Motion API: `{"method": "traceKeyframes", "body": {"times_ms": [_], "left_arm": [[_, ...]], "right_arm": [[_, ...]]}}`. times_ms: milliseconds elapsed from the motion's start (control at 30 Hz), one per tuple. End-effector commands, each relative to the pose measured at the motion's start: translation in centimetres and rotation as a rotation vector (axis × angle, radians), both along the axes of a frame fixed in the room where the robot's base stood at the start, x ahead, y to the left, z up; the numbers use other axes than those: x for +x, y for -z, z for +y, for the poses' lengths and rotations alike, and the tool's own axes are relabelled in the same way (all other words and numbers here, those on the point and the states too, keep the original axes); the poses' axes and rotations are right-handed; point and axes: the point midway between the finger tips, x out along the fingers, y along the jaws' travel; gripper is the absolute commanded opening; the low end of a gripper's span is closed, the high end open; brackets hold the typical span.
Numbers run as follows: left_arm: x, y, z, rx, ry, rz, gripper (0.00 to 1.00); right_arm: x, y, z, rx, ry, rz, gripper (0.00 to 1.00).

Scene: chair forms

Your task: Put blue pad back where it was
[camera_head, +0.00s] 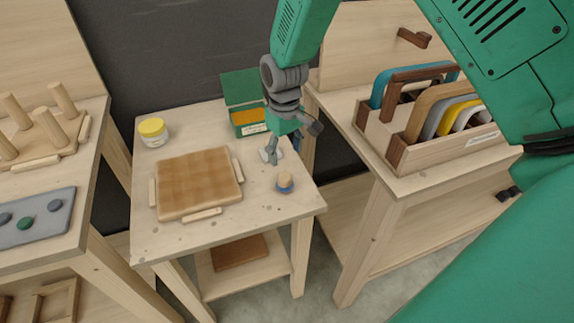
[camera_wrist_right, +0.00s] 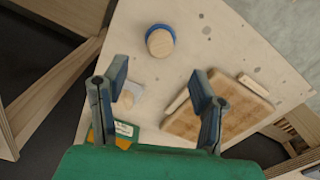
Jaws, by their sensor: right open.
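The blue pad (camera_head: 285,187) is a small round blue disc with a wooden knob, resting on the middle table near its right edge. It also shows in the right wrist view (camera_wrist_right: 172,31), top centre, beyond the fingertips. My right gripper (camera_head: 291,142) is open and empty above the table's right side, apart from the blue pad. Its two fingers show in the right wrist view (camera_wrist_right: 160,82). A pale grey pad with a wooden knob (camera_wrist_right: 128,93) lies by the left finger; it is partly hidden in the head view. My left gripper is not in view.
A rack of curved pieces (camera_head: 430,155) stands on the right table. A peg board (camera_head: 40,135) and grey tray (camera_head: 40,218) lie left.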

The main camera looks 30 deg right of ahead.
Motion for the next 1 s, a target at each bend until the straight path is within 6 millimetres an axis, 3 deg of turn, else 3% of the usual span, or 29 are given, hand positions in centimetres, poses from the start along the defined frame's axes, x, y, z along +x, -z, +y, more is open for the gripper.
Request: {"method": "traceKeyframes", "body": {"times_ms": [133, 300, 367, 467, 567, 700, 800, 900, 1000], "left_arm": [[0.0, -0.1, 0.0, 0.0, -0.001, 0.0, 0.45], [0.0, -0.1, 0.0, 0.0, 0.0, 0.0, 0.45], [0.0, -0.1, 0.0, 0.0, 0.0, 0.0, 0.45], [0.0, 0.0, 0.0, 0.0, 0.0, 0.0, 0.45], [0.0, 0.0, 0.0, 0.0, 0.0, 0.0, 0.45], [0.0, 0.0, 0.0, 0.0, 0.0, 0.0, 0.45], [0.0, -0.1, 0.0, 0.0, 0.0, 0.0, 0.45], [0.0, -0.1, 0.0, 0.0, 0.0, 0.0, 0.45], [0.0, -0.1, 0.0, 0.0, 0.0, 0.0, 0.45]], "right_arm": [[0.1, -1.5, -0.3, 0.003, 0.002, 0.0, 0.53], [0.0, -1.9, -0.4, 0.005, 0.002, 0.001, 0.53], [-0.3, -1.4, -0.4, 0.005, 0.002, 0.003, 0.53], [-2.2, 1.3, 0.0, -0.002, 0.003, 0.009, 0.53], [-6.4, 6.2, 0.7, -0.012, 0.007, 0.008, 0.53], [-14.5, 12.2, 1.6, -0.021, 0.012, -0.006, 0.53], [-20.4, 14.5, 2.3, -0.018, 0.016, -0.018, 0.53], [-25.3, 15.4, 2.7, -0.011, 0.02, -0.029, 0.53], [-28.3, 15.5, 3.0, -0.003, 0.023, -0.044, 0.53]]}}
